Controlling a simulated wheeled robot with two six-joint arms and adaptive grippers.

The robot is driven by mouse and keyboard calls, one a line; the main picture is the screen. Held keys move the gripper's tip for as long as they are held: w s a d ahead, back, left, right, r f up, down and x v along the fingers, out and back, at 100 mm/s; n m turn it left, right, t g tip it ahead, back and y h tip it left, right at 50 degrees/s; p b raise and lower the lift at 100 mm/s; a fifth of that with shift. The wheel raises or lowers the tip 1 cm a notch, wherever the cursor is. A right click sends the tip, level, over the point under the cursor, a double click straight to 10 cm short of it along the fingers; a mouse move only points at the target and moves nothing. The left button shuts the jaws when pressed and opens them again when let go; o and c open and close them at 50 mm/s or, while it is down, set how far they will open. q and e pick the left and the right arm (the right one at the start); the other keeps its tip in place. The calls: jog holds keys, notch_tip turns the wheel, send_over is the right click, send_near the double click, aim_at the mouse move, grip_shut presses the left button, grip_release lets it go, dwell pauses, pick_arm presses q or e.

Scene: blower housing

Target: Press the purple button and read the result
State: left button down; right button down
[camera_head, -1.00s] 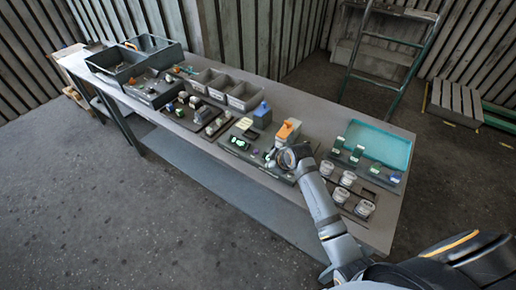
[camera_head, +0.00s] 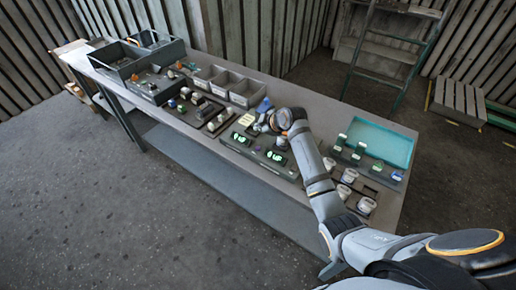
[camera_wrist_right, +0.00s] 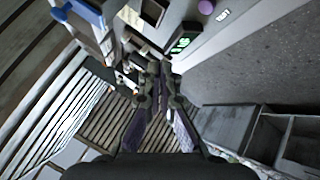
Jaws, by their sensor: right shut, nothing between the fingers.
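The purple button (camera_head: 258,148) sits on a dark grey test panel on the bench. It also shows as a purple dome at the top of the right wrist view (camera_wrist_right: 206,7). Lit green displays show on the panel, one at left (camera_head: 238,138) and one at right (camera_head: 275,157); their readings are too small to read. A lit green display (camera_wrist_right: 180,45) is also in the wrist view. My right gripper (camera_head: 262,123) is above the panel's back edge, apart from the button. In the wrist view its fingertips (camera_wrist_right: 159,70) are together and empty. My left gripper is not in view.
A blue-topped block (camera_head: 264,105) stands close behind the right gripper. Grey bins (camera_head: 243,92) and dark crates (camera_head: 117,62) are to the left. A teal tray (camera_head: 380,142) and several round white-topped parts (camera_head: 348,175) are to the right.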

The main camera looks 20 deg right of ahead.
jog(key=b, duration=0.6)
send_over(259, 149)
notch_tip(259, 149, down, 7)
jog(key=shift+f, duration=0.1)
jog(key=shift+w+f+b, duration=0.1)
jog(key=shift+f+b, duration=0.3)
jog(key=shift+f, duration=0.15)
dwell(0.4)
jog(key=shift+f, duration=0.45)
jog(key=shift+f, duration=0.45)
dwell(0.5)
jog(key=shift+r, duration=0.1)
jog(key=shift+r+p, duration=0.6)
jog(key=shift+r, duration=0.2)
